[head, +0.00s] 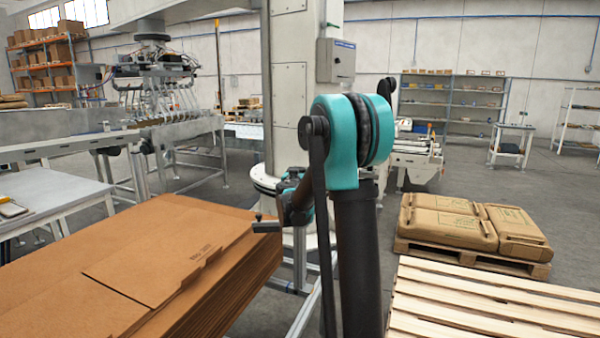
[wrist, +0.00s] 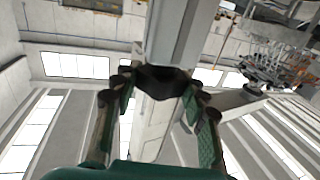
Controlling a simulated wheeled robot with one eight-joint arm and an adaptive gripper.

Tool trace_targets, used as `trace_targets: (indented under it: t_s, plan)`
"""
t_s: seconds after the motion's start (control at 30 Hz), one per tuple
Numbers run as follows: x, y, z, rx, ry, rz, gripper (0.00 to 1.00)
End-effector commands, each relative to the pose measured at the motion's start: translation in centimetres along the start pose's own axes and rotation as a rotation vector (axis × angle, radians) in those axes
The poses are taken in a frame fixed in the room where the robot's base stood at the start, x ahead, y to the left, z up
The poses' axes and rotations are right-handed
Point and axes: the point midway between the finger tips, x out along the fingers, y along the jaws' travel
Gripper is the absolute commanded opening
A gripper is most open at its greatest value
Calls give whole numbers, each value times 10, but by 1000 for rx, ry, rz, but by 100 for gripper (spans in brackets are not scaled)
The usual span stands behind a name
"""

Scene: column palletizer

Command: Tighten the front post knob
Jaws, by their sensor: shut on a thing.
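In the wrist view, the black front post knob (wrist: 164,82) sits at the lower end of a grey metal post (wrist: 183,30). My gripper (wrist: 160,92) has one finger on each side of the knob and is shut on it. How tight the knob sits cannot be told.
A tall stack of flat cardboard (head: 150,245) fills the lower left. A slatted wooden pallet (head: 480,305) lies at lower right, with a pallet of brown sacks (head: 450,222) behind it. A large pale column (head: 290,85) stands behind my arm. Open floor lies at far right.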

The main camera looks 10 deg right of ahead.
Motion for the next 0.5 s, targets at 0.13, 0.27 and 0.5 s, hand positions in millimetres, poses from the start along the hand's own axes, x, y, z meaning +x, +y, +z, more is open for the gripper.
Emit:
trace_targets:
  t_s: [0.13, 0.27, 0.5]
  plan:
    - [0, -5, 0, 0, 0, 133, 14]
    - [0, -5, 0, 0, 0, 252, 14]
    - [1, -5, 0, 0, 0, 439, 14]
